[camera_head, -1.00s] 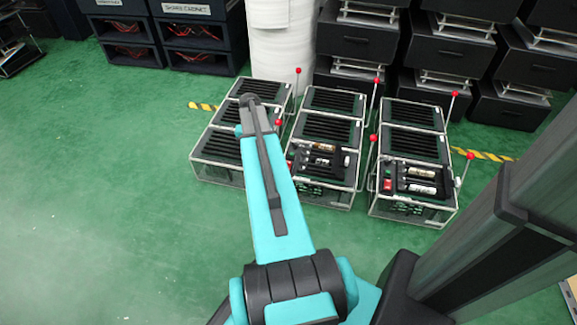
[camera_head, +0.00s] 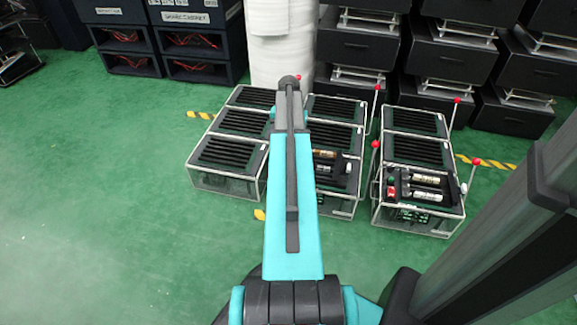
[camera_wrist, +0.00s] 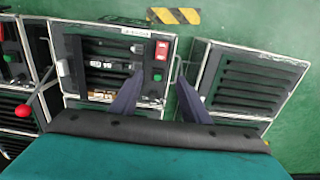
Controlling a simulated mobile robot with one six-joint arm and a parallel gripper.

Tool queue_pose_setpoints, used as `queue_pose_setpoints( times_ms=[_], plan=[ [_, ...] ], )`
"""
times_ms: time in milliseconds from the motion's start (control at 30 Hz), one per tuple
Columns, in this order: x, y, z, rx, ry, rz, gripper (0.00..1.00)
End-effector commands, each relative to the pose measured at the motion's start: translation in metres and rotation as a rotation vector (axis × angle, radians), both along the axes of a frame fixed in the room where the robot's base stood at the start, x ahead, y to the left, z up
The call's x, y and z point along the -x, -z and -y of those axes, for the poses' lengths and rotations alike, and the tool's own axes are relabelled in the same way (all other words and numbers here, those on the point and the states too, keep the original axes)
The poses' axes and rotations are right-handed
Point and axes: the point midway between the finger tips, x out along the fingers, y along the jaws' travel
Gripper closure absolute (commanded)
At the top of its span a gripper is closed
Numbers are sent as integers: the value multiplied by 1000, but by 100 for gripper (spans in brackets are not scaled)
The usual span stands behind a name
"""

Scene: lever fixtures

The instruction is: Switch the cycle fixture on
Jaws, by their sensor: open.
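Three black fixtures in wire frames stand in a row on the floor: the left (camera_head: 222,150), the middle (camera_head: 338,137) and the right one (camera_head: 411,150). Which one is the cycle fixture I cannot tell; labels are too small to read. Levers with red knobs (camera_head: 457,100) stand at the frames. My arm covers part of the middle fixture in the head view. In the wrist view my gripper (camera_wrist: 160,88) is open and empty, its two dark fingers apart over the front panel of a fixture (camera_wrist: 100,48). A red switch (camera_wrist: 162,50) and a green button (camera_wrist: 157,103) show near the fingers.
A white wrapped column (camera_head: 280,45) and stacked black boxes (camera_head: 447,50) stand behind the fixtures. Dark blue cabinets (camera_head: 195,45) are at the back left. A red lever knob (camera_wrist: 25,111) shows at the wrist view's left. The green floor (camera_head: 110,200) at left is clear.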

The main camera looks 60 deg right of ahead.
Motion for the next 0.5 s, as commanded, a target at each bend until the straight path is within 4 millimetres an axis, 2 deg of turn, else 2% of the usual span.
queue_pose_setpoints(
  times_ms=[267, 500],
  plan=[
    [-1, 24, 0, 0, -1, 0, 58],
    [-1, 58, -1, -1, -1, 0, 58]
  ],
)
